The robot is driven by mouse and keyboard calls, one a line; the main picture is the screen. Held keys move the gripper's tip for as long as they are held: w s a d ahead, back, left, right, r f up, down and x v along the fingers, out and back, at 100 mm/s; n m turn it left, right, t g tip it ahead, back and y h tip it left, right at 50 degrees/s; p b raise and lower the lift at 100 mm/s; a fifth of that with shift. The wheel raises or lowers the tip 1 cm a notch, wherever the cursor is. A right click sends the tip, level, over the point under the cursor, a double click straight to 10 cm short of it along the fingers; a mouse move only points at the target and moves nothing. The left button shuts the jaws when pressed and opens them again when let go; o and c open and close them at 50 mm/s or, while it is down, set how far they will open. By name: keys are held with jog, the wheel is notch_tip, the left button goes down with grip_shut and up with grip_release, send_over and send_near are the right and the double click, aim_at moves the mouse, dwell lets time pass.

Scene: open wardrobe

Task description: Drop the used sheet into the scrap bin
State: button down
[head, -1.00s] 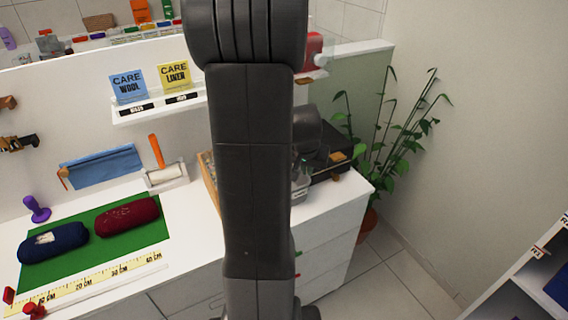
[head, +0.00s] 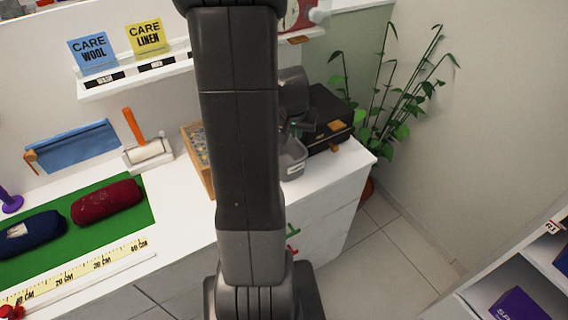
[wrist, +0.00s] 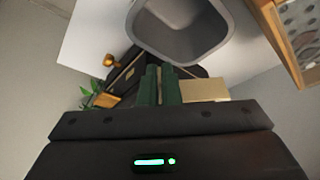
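The scrap bin (head: 291,158) is a small grey open container with a white label, on the white counter beside the black case. In the wrist view the bin (wrist: 185,30) shows its open mouth just beyond the fingertips, and it looks empty inside. My gripper (wrist: 160,84) has its dark green fingers close together. A pale beige piece, which looks like the used sheet (wrist: 205,90), sticks out on the right side of the fingers. It appears held, though the contact is partly hidden. In the head view my gripper (head: 298,125) is above the bin, partly hidden by my arm.
A black case (head: 325,120) stands right of the bin and a wooden tray (head: 198,160) stands left. A lint roller (head: 146,150) rests in its holder. A plant (head: 395,100) is beyond the counter. Red and blue rolls (head: 106,201) lie on a green mat.

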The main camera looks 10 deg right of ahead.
jog(key=shift+f, duration=0.65)
jog(key=c, duration=1.6)
grip_release()
jog(key=shift+o, duration=0.2)
jog(key=shift+r, duration=0.1)
jog(key=b+v, duration=0.1)
jog(key=v, duration=1.2)
jog(key=shift+r, duration=0.3)
jog(key=shift+s+f, duration=0.1)
